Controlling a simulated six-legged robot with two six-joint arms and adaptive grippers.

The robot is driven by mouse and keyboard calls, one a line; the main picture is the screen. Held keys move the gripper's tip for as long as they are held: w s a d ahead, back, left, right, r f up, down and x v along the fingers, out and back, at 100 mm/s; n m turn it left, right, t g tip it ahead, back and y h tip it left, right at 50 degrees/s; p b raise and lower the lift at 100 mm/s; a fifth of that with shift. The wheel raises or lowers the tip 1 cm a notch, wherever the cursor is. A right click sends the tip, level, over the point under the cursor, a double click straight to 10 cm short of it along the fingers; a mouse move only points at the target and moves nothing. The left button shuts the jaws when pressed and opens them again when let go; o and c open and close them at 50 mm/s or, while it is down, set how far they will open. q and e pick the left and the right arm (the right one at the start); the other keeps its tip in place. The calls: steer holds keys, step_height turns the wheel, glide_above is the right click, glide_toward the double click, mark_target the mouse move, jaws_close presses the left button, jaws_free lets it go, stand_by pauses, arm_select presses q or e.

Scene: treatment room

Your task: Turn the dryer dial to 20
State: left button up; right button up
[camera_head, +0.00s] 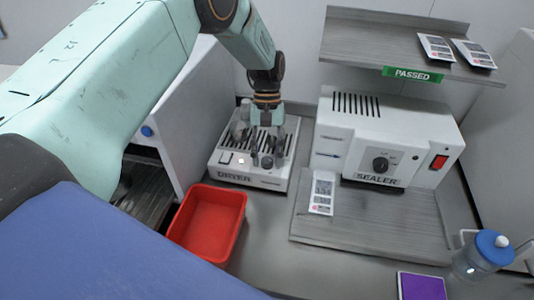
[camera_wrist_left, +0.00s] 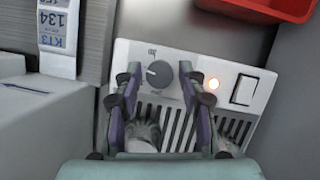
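The white dryer (camera_head: 231,174) stands on the counter, with a slotted top and its name on the front. Its dark round dial (camera_head: 267,162) is on the top near the front. In the left wrist view the dial (camera_wrist_left: 159,74) shows between the fingertips, with small marks beside it that I cannot read. My left gripper (camera_head: 266,150) points down over the dryer. In the left wrist view its fingers (camera_wrist_left: 160,80) are apart, one on each side of the dial, with gaps visible. A lit indicator (camera_wrist_left: 213,84) and a white rocker switch (camera_wrist_left: 244,90) sit beside it. My right gripper is not in view.
A red bin (camera_head: 208,222) stands in front of the dryer. The sealer (camera_head: 385,140) is to the right, with a pouch (camera_head: 321,193) at its front. A shelf (camera_head: 375,32) hangs above. A blue-lidded jar (camera_head: 483,255) and purple pad (camera_head: 421,287) are at lower right.

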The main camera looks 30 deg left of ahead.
arm_select(q)
steer(key=shift+o, duration=0.6)
steer(key=shift+r, duration=0.1)
steer(key=v, duration=1.2)
